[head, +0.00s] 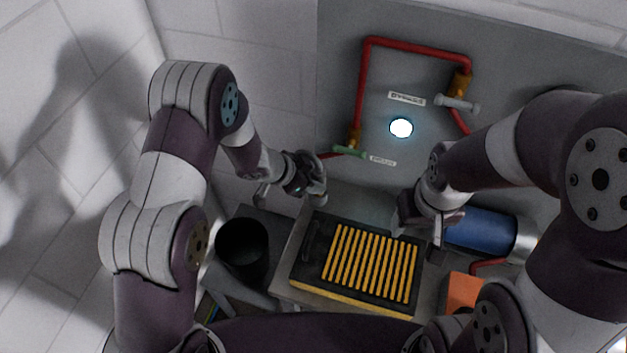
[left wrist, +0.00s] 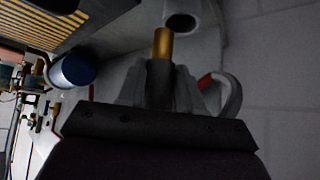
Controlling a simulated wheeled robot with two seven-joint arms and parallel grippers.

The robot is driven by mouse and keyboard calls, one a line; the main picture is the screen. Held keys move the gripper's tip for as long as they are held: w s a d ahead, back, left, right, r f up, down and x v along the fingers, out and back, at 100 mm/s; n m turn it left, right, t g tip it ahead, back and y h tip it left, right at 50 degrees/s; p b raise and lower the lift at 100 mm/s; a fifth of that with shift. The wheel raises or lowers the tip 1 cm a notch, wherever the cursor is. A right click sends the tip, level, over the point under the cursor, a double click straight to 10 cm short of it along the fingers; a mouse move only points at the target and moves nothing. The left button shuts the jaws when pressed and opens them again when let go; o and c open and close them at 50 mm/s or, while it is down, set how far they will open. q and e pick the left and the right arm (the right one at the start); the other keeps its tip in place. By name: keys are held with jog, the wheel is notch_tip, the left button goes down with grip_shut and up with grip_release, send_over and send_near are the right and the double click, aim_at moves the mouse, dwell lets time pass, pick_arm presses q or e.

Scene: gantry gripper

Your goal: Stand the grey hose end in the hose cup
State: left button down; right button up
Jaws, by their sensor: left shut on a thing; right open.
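My left gripper (head: 318,186) is beside the back wall, left of the valves. In the left wrist view my left gripper (left wrist: 161,88) is shut on the grey hose end (left wrist: 160,78), which has a brass tip (left wrist: 162,42) sticking out past the fingers. A grey cup with a dark round mouth (left wrist: 181,20), seemingly the hose cup, lies just beyond the tip. The tip looks outside it; the gap is hard to judge. A pale hose loop (left wrist: 233,92) curves beside the fingers. My right gripper (head: 432,228) is open and empty by the grate's right edge.
A yellow-barred grate (head: 370,262) lies on the bench. A black bin (head: 243,243) stands left of it. A blue cylinder (head: 480,230) and an orange block (head: 466,292) are at right. Red pipes (head: 362,85) with a green-handled valve (head: 349,152) run on the back panel.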

pick_arm(q)
jog(key=w+f, duration=0.1)
jog(key=f, duration=0.2)
jog(key=w+f+p, duration=0.1)
jog(key=f, duration=0.1)
jog(key=shift+w+d+f, duration=0.1)
jog(key=shift+w, duration=0.2)
jog(key=shift+f, duration=0.2)
jog(key=shift+a, duration=0.2)
jog(key=shift+w+d+f, duration=0.15)
jog(key=shift+f, duration=0.1)
jog(key=c, duration=0.7)
grip_release()
jog(key=shift+r, duration=0.1)
pick_arm(e)
jog(key=shift+w+d+r, duration=0.2)
jog(key=shift+d+r, duration=0.3)
jog(key=shift+r, duration=0.1)
